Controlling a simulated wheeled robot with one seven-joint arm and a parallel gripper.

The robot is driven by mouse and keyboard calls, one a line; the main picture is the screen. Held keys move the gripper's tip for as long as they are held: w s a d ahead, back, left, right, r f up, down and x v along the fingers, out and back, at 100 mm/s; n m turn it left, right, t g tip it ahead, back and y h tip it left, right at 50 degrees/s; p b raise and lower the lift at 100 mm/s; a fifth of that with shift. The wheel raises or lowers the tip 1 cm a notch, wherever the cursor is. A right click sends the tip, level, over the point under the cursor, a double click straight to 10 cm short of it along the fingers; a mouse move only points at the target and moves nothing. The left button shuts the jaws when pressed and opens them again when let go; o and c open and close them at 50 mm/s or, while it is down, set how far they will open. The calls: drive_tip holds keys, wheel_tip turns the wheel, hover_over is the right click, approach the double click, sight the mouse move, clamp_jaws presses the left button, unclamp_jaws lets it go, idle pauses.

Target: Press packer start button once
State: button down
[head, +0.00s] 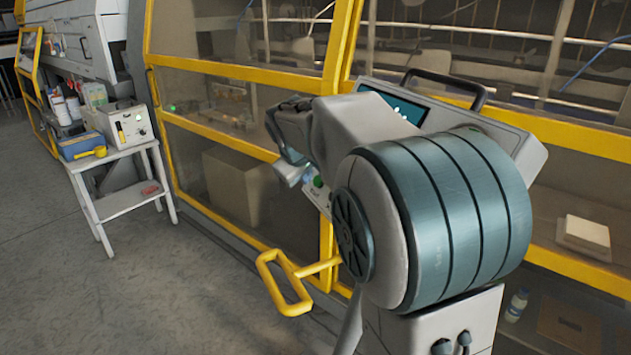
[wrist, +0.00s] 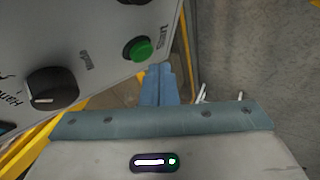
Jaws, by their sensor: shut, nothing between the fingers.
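The green start button (wrist: 138,49) sits on a pale control panel (wrist: 90,50) in the wrist view, with worn, mirrored-looking lettering beside it. It also shows in the head view as a small green spot (head: 318,181), just left of my arm. My gripper (wrist: 158,72) is shut and empty, its blue fingertips together just below and right of the button in the wrist view. I cannot tell whether the fingertips touch the panel. In the head view my gripper (head: 291,176) is partly hidden by my arm, close to the button.
A black knob (wrist: 52,92) stands on the panel left of the button. A yellow handle (head: 285,283) sticks out below the panel. Yellow-framed guard doors (head: 240,70) stand behind. A white side table (head: 128,200) with boxes stands at left; grey floor there is clear.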

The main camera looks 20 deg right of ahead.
idle(0.7)
drive_tip(key=shift+w+d+f, duration=0.15)
drive_tip(key=shift+d+f, duration=0.1)
drive_tip(key=shift+d, duration=0.1)
drive_tip(key=shift+d+f, duration=0.2)
drive_tip(key=shift+d, duration=0.15)
idle(0.6)
idle(0.3)
drive_tip(key=shift+a+r, duration=0.45)
drive_tip(key=shift+a, duration=0.2)
drive_tip(key=shift+s+a+r+p, duration=0.15)
drive_tip(key=shift+a+r, duration=0.25)
drive_tip(key=shift+a, duration=0.3)
drive_tip(key=shift+s+a+r+p, duration=0.15)
drive_tip(key=shift+a+r, duration=0.3)
drive_tip(key=shift+a, duration=0.3)
drive_tip(key=shift+s+a+r, duration=0.15)
drive_tip(key=shift+a+r, duration=0.25)
drive_tip(key=shift+a, duration=0.3)
